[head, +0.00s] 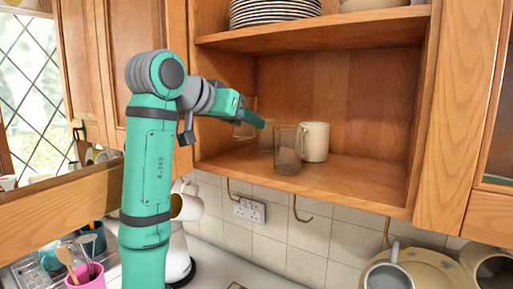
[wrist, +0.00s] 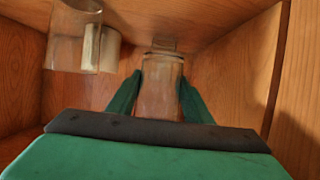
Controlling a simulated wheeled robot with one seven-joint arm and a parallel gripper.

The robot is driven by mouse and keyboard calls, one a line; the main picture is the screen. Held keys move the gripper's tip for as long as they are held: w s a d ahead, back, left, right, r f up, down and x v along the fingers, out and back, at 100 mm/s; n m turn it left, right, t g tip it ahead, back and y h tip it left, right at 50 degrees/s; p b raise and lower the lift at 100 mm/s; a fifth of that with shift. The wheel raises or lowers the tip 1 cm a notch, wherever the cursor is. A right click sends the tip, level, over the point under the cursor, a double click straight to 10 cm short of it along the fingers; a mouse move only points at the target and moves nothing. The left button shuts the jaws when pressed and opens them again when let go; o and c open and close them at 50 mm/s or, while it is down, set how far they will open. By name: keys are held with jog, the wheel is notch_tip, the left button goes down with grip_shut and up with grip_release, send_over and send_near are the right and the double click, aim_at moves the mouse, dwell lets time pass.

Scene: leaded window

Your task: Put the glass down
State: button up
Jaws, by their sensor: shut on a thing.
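My gripper (head: 259,122) reaches into the open cupboard from the left. It is shut on a clear glass (head: 243,131), which its fingers clasp from both sides in the wrist view (wrist: 158,92). The arm hides part of this glass in the head view. Its base seems near the lower shelf (head: 353,184), but I cannot tell whether they touch. Another clear glass (head: 266,138) stands just beyond, to the right. A taller clear glass (head: 287,151) stands nearer the front; it also shows at upper left in the wrist view (wrist: 68,42).
A cream mug (head: 316,143) stands beside the taller glass. The shelf's right part is clear. Plates (head: 272,11) are stacked on the upper shelf (head: 330,25). Hooks and a white mug (head: 187,206) hang below. The cupboard's left side is close to my arm.

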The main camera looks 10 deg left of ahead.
jog(key=shift+s+f, duration=0.1)
jog(key=shift+f, duration=2.8)
jog(key=shift+f, duration=0.15)
jog(key=o, duration=1.2)
jog(key=shift+r, duration=0.25)
